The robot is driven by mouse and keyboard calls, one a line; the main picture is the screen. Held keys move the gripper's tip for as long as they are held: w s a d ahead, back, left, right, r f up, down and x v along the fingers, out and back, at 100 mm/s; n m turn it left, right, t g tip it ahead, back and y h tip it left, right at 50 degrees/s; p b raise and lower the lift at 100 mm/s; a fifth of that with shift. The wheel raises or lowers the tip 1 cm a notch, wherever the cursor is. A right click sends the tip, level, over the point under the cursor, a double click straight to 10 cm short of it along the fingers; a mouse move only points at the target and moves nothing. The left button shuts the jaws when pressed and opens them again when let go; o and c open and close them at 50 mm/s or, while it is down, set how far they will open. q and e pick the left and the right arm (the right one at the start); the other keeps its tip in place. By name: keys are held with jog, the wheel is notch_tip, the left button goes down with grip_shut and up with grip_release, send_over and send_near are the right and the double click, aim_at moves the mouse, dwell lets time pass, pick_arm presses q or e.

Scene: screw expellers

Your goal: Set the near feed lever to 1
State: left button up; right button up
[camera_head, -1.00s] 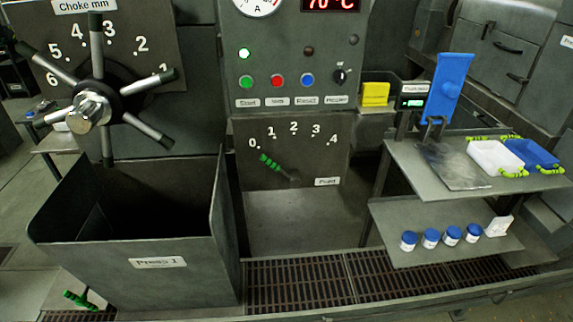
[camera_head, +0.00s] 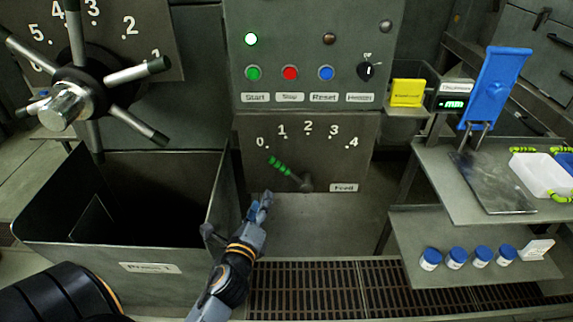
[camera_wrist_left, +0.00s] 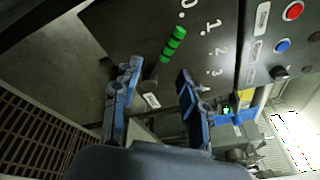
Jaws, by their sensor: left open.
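The feed lever (camera_head: 288,172) has a green ribbed grip and a grey pivot. It sits on the panel with the 0 to 4 scale above the "Feed" label and leans up-left, toward the 0 side. My left gripper (camera_head: 263,203) is below and left of the lever, apart from it, in front of the panel. In the left wrist view, my left gripper (camera_wrist_left: 159,68) has its two blue-grey fingers spread with nothing between the tips. The green grip (camera_wrist_left: 174,43) shows beyond and between them. My right gripper is not in view.
The Press 1 bin (camera_head: 60,255) stands left of my left gripper, below the choke handwheel (camera_head: 75,100). A button panel (camera_head: 310,60) is above the feed scale. A shelf (camera_head: 440,190) with a blue-backed stand is at right. Floor grating (camera_head: 310,290) lies below.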

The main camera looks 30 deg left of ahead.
aim_at(279, 169)
pick_arm(q)
jog(key=w+a+m+p, duration=0.1)
jog(key=w, duration=0.3)
jog(key=w+a, duration=0.1)
jog(key=w, duration=0.4)
jog(key=w+a+m+t+p, duration=0.1)
jog(key=w, duration=0.4)
jog(key=shift+a+r+m+h+p, duration=0.1)
jog(key=shift+r+m+h+p, duration=0.2)
jog(key=shift+r, duration=0.1)
grip_shut()
